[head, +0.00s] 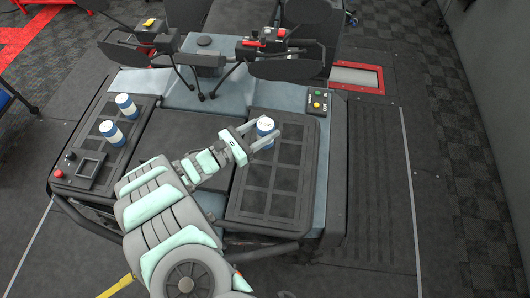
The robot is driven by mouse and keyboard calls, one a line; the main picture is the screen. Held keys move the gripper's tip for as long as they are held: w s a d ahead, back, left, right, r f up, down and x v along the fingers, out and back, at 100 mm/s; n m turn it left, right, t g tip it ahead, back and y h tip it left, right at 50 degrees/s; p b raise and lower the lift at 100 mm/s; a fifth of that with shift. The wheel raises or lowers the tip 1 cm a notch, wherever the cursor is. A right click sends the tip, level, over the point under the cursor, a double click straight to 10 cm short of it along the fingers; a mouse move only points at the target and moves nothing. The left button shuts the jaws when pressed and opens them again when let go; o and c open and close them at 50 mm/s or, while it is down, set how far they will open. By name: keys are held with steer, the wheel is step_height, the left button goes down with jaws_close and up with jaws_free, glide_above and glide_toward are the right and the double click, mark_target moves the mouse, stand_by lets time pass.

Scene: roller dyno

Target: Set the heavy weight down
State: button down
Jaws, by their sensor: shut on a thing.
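My gripper (262,139) is over the far left part of the right-hand black grid tray (270,205). Its fingers are shut around a white and blue cylindrical weight (265,124). The weight is upright. I cannot tell from this view whether its base touches the tray. Two similar white and blue cylinders stand on the left-hand grid tray, one farther back (126,104) and one nearer (110,132). No marking that tells their weights apart is readable.
A small box with green and yellow buttons (317,101) stands just beyond the right tray. Black panels and stands with red and yellow parts (264,43) rise at the back. A control panel with a red button (59,173) is at the left. The right tray's near cells are empty.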

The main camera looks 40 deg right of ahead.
step_height(320, 180, down, 4)
steer(key=shift+p, duration=0.5)
steer(key=shift+f, duration=2.75)
steer(key=c, duration=0.6)
jaws_free()
steer(key=shift+c, duration=0.2)
steer(key=shift+a, duration=0.1)
steer(key=a+b, duration=0.1)
steer(key=a, duration=0.3)
steer(key=w+a+b, duration=0.1)
steer(key=a, duration=0.2)
steer(key=a+b, duration=0.1)
steer(key=a, duration=0.3)
steer(key=shift+w+a, duration=0.35)
